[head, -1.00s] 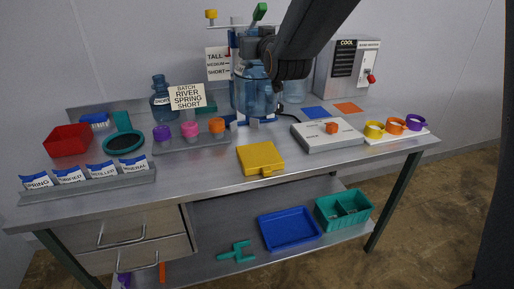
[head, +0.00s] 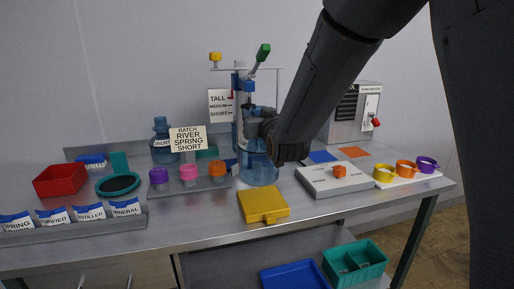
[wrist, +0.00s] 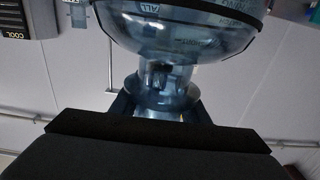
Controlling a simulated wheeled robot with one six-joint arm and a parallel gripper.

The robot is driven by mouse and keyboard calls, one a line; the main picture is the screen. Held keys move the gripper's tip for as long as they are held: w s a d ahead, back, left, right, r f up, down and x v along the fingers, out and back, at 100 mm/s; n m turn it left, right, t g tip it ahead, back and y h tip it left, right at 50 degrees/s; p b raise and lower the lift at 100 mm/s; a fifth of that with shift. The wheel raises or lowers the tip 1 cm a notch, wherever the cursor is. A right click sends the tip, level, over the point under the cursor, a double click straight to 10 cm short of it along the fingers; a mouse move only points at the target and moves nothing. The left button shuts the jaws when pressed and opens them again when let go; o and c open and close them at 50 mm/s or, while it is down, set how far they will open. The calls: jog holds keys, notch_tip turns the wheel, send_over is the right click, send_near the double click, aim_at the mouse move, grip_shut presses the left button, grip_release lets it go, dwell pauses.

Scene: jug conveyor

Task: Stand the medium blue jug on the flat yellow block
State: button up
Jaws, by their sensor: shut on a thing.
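A translucent blue jug (head: 258,171) is held by my gripper (head: 262,128) in front of the tall gauge stand. In the wrist view its rounded body (wrist: 185,35) fills the top and its neck lies between the jaws of my gripper (wrist: 160,105). My gripper is shut on the jug's neck; my arm hides part of it in the head view. The flat yellow block (head: 263,205) lies on the bench just nearer than the jug, with nothing on it. The jug appears apart from the block; its exact height above the bench is hard to tell.
The gauge stand (head: 242,90) rises behind the jug. A rack (head: 205,187) with coloured caps is left of the block. A grey box (head: 330,181) with an orange knob is to the right. Another blue jug (head: 161,126) stands at the back left behind a batch sign (head: 188,139).

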aim_at(259, 145)
jog(key=shift+f+p, duration=0.55)
jog(key=shift+f, duration=2.45)
jog(key=o, duration=1.5)
jog(key=shift+s, duration=0.2)
jog(key=b+v, duration=0.2)
jog(key=v, duration=0.9)
jog(key=shift+s+d+b, duration=0.15)
jog(key=shift+s+b, duration=0.2)
